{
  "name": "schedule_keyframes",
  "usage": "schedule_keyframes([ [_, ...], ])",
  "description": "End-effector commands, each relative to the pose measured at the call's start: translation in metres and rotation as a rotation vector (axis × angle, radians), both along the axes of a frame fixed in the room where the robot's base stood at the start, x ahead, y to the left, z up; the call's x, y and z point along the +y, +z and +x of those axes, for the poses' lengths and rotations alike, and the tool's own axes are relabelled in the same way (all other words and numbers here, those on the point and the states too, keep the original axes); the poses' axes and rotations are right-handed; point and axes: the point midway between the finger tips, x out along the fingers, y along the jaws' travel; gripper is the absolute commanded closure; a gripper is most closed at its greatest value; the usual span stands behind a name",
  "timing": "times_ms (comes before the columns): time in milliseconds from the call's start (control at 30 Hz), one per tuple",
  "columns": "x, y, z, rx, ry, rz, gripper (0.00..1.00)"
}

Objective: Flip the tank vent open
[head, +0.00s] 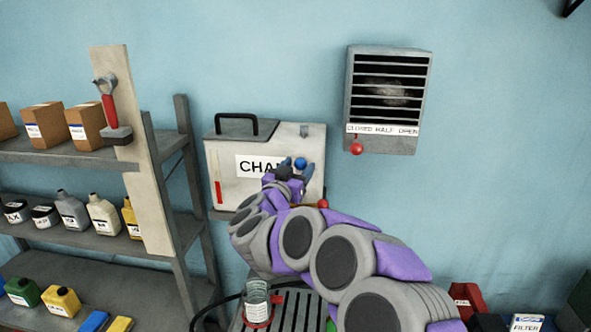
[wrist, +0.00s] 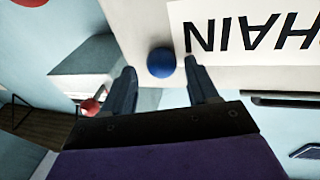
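A pale tank (head: 225,160) with a label reading CHAIN stands against the wall, partly hidden by my arm. A round blue knob (head: 300,163) shows at its upper front, right of the label. I cannot tell for sure that this knob belongs to the tank vent. My gripper (head: 297,168) is at the knob with its fingers apart. In the wrist view the blue knob (wrist: 161,62) shows between the two open fingertips (wrist: 160,72), with gaps on both sides. Nothing is gripped.
A red knob (head: 323,203) sits low at the tank's right. A wall louvre (head: 388,95) marked CLOSED HALF OPEN has a red knob (head: 356,149). Shelves (head: 70,155) with boxes and bottles stand left. A glass jar (head: 257,300) stands on the grated bench below.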

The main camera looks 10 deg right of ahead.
Motion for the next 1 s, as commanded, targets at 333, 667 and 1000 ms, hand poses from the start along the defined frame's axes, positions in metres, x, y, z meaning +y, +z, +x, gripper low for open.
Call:
schedule_keyframes([
  [333, 0.003, 0.001, 0.0, -0.001, 0.003, -0.002, 0.38],
  [667, 0.003, 0.001, -0.001, -0.002, 0.002, -0.003, 0.38],
  [1000, 0.024, -0.002, -0.03, -0.003, 0.007, -0.002, 0.38],
])
